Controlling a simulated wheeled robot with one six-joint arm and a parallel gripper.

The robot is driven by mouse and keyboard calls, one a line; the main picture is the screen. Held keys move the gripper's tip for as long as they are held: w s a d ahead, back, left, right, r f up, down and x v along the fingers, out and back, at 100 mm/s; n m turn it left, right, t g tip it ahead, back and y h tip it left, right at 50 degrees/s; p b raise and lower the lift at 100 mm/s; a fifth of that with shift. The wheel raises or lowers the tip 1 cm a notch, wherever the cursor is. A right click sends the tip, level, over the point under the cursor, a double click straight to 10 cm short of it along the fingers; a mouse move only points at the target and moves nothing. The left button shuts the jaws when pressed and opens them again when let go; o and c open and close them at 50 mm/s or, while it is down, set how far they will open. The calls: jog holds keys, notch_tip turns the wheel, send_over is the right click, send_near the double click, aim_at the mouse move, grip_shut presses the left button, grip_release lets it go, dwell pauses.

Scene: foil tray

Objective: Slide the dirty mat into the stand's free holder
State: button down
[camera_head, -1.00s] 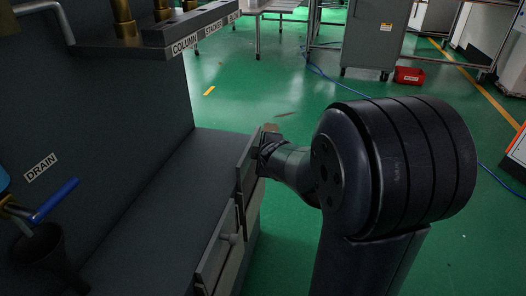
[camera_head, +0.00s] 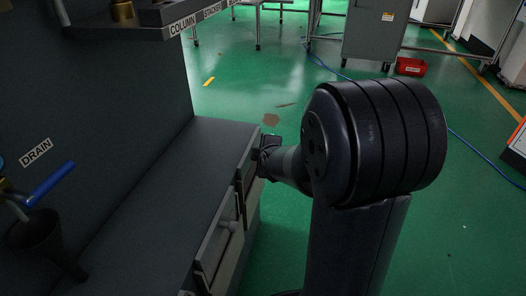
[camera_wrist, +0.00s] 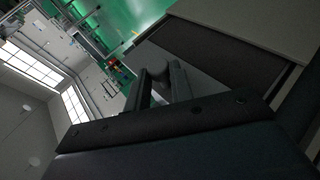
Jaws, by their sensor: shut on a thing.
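My gripper (camera_head: 262,158) is at the front of the far drawer (camera_head: 245,178) of the dark cabinet, low in the middle of the head view. In the wrist view my gripper's fingers (camera_wrist: 158,88) are closed around a grey rounded knob or handle (camera_wrist: 160,68) in front of a grey panel. The exact contact is dark and partly hidden by the fingers. I cannot make out a dirty mat or a stand with holders in either view.
A nearer drawer front with a knob (camera_head: 232,225) is beside the far one. A blue-handled drain valve (camera_head: 50,192) sits over a dark funnel (camera_head: 42,240).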

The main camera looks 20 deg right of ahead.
jog(key=c, duration=1.2)
grip_release()
jog(key=shift+o, duration=0.2)
jog(key=p+v, duration=0.4)
jog(key=v, duration=0.7)
jog(key=shift+w, duration=0.1)
jog(key=r+b+x, duration=0.1)
jog(key=b+x, duration=0.3)
jog(key=x, duration=0.6)
jog(key=shift+w, duration=0.35)
